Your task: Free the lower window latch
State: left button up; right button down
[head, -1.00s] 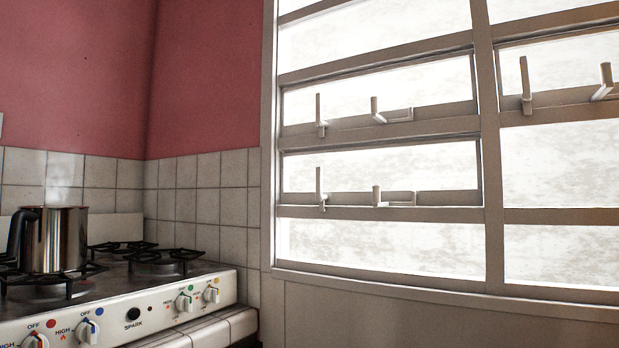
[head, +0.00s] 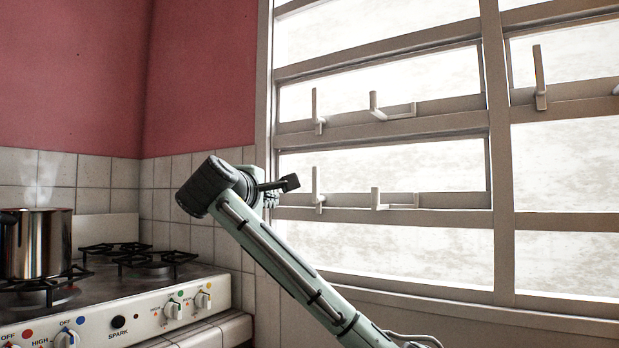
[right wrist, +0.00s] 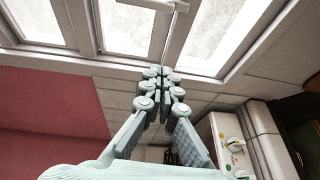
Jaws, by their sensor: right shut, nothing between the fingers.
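The lower window pane has two pale fittings on its bottom rail in the head view: an upright lever latch (head: 317,188) at its left end and an L-shaped handle (head: 390,204) right of it. The lever points straight up. My right gripper (head: 271,198) is beside the window's left frame, left of the lever and apart from it in the picture; my wrist partly hides it. In the right wrist view its fingers (right wrist: 161,73) are shut together with nothing between them. A pale window fitting (right wrist: 180,6) shows at that view's top edge; I cannot tell which. My left gripper is out of view.
The upper pane has a similar lever (head: 316,112) and handle (head: 388,108). The tiled wall (head: 178,200) is close behind my wrist.

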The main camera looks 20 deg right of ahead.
aim_at(317, 190)
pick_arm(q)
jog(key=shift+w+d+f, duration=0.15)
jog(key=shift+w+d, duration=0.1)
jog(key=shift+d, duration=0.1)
pick_arm(e)
jog(key=shift+h, duration=0.5)
jog(key=r, duration=0.4)
jog(key=shift+s+d+r, duration=0.25)
jog(key=shift+s+d, duration=0.1)
jog(key=shift+s, duration=0.05)
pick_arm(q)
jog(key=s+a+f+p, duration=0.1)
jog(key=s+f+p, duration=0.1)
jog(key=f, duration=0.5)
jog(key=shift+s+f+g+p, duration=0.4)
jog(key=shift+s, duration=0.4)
pick_arm(e)
jog(key=shift+w+d, duration=0.85)
jog(key=shift+d, duration=0.45)
jog(key=shift+w+d, duration=0.9)
jog(key=shift+d, duration=0.45)
jog(key=shift+w+d, duration=0.85)
jog(key=shift+d, duration=0.45)
jog(key=shift+f, duration=0.1)
